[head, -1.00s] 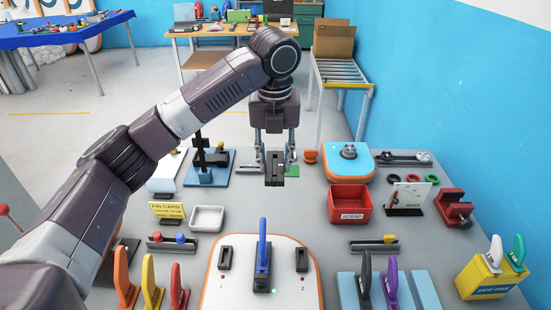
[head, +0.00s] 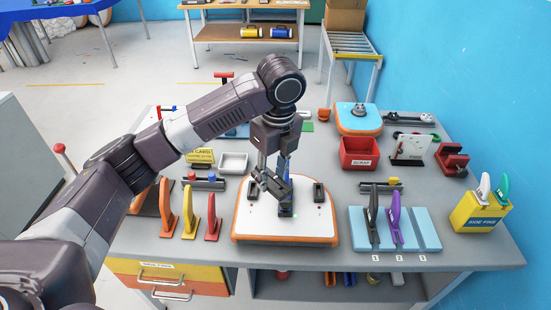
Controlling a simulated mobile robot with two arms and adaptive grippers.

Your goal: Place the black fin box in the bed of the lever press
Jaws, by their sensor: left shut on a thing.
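My left gripper (head: 270,186) is over the white board in the middle of the bench, and its jaws are shut on a dark block that looks like the black fin box (head: 268,182). The box is tilted and partly covered by the fingers, so its outline is hard to make out. My right gripper is not in view.
The orange-edged white board (head: 286,229) has a black box (head: 319,192) on its right. Coloured fins (head: 189,215) stand at the left, and a blue rack (head: 412,240) holds more at the right. A red scrap bin (head: 359,153) and white tray (head: 233,163) stand behind.

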